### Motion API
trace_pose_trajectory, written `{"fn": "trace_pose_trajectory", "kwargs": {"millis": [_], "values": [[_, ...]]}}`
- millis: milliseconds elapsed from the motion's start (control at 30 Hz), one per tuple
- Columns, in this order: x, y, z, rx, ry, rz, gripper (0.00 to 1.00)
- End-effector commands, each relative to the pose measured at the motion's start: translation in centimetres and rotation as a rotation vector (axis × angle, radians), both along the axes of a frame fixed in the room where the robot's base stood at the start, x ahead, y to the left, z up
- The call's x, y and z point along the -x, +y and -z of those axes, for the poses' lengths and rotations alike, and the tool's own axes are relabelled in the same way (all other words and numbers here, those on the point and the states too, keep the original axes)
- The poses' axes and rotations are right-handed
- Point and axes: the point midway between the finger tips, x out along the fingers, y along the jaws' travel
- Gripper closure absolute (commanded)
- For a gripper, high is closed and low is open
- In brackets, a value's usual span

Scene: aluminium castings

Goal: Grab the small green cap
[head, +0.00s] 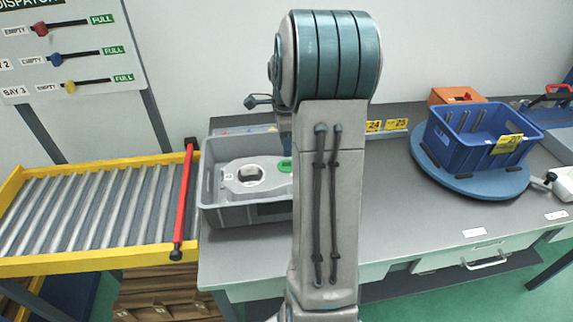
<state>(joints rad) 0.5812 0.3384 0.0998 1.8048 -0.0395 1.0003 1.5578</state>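A small green piece (285,166), which looks like the green cap, shows at the right end of a pale grey casting (234,180). The casting lies inside a grey bin (236,216) on the bench. My raised arm stands in front of the bin's right part and hides it, along with part of what lies around the green piece. My gripper cannot be made out; it is hidden behind my arm or outside the view.
A yellow-framed roller conveyor (95,205) with a red bar (185,205) adjoins the bench (400,215) at left. A blue crate (470,150) stands on a blue turntable (490,185) at right. The bench front between my arm and the turntable is clear.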

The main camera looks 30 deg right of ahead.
Motion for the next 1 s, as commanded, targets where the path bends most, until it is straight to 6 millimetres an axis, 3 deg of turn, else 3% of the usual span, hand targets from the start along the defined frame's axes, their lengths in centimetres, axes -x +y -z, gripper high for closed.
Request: {"fn": "trace_pose_trajectory", "kwargs": {"millis": [167, 433, 733, 867, 1000], "values": [[0.0, 0.0, 1.2, -0.002, 0.001, -0.001, 0.66], [0.1, -0.1, 5.0, -0.001, 0.003, -0.002, 0.66], [0.0, 0.0, 5.7, 0.000, 0.000, -0.003, 0.66], [0.0, 0.0, 5.7, 0.000, 0.000, -0.003, 1.00], [0.0, 0.0, 5.7, 0.000, 0.000, -0.003, 1.00]]}}
